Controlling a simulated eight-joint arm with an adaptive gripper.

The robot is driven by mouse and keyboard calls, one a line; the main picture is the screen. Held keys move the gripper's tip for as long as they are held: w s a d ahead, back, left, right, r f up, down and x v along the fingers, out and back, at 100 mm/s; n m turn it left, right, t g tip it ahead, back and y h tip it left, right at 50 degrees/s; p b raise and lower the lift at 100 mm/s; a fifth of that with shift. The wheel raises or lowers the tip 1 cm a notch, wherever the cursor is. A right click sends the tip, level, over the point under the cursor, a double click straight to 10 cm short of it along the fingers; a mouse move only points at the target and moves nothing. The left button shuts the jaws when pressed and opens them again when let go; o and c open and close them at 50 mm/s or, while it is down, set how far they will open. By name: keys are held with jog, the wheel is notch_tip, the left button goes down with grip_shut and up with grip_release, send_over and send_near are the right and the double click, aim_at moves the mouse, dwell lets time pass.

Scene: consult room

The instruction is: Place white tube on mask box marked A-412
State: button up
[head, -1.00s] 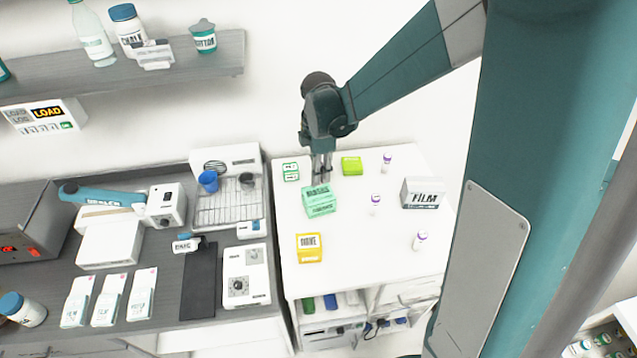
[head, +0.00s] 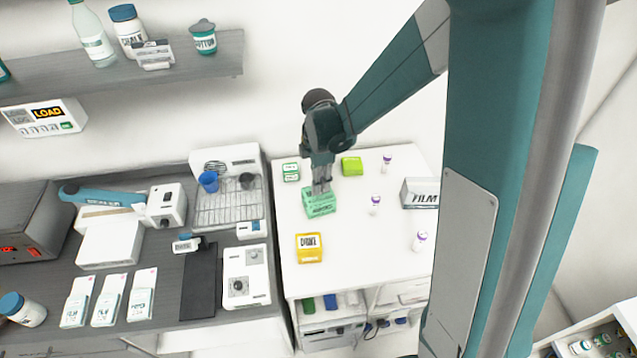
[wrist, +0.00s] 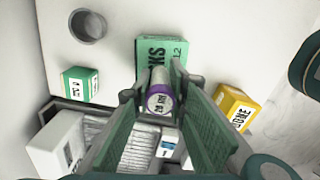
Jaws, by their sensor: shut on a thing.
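The green mask box (head: 319,207) stands on the white table. In the wrist view the mask box (wrist: 150,50) lies just beyond my fingertips, with part of its lettering hidden; I cannot read the full mark. My gripper (head: 321,189) is directly over the mask box in the head view. In the wrist view my gripper (wrist: 162,90) is shut on a white tube (wrist: 160,101) with a purple rim, its printed end facing the camera. The tube is hidden in the head view. I cannot tell whether it touches the box.
White tubes with purple caps (head: 375,204) stand right of the mask box. A yellow box (head: 309,248) is in front, a lime-green box (head: 351,166) behind right, a small green-and-white box (head: 290,172) behind left. A FILM box (head: 420,193) is at the right.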

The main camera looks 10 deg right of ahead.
jog(key=shift+f, duration=0.2)
jog(key=o, duration=0.8)
jog(key=shift+r, duration=0.2)
jog(key=shift+r, duration=6)
